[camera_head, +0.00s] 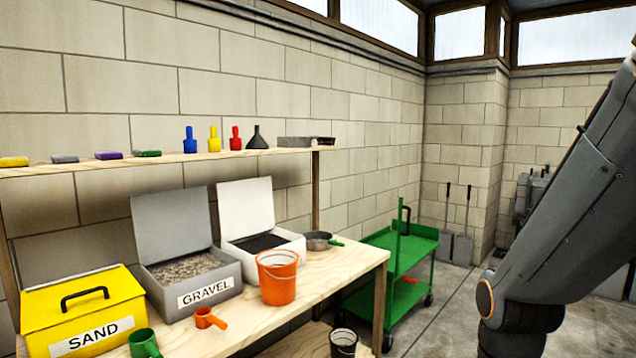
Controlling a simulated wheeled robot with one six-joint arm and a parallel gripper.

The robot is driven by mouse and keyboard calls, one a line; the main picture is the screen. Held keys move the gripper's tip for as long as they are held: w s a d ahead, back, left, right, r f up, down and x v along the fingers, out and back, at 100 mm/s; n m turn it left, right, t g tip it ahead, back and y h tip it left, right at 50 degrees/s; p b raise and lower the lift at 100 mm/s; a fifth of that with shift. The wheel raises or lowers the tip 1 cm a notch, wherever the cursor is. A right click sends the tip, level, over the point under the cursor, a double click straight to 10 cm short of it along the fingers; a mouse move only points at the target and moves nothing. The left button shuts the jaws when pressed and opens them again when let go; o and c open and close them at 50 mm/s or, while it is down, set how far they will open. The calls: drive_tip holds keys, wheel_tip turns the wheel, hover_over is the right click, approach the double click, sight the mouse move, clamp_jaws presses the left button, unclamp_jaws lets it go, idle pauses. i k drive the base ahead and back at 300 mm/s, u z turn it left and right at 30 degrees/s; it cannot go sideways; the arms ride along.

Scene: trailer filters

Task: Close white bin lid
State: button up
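The white bin (291,249) stands on the wooden bench, to the right of the grey gravel bin. Its white lid (246,208) is open, raised and leaning back toward the block wall. Dark material (259,243) shows inside the bin. An orange bucket (278,283) stands in front of the white bin and hides part of its front. My arm crosses the right side of the view, but my gripper is not in view.
The grey gravel bin (212,294), lid open, and the shut yellow sand bin (83,319) stand to the left. A pan (320,241) sits right of the white bin. A shelf (172,157) with bottles and blocks runs above. A green cart (405,262) stands beyond the bench.

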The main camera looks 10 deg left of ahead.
sight(245, 207)
drive_tip(key=z, duration=0.55)
drive_tip(key=i, duration=2.6)
drive_tip(key=u, duration=1.45)
drive_tip(key=i, duration=0.9)
drive_tip(key=u, duration=0.85)
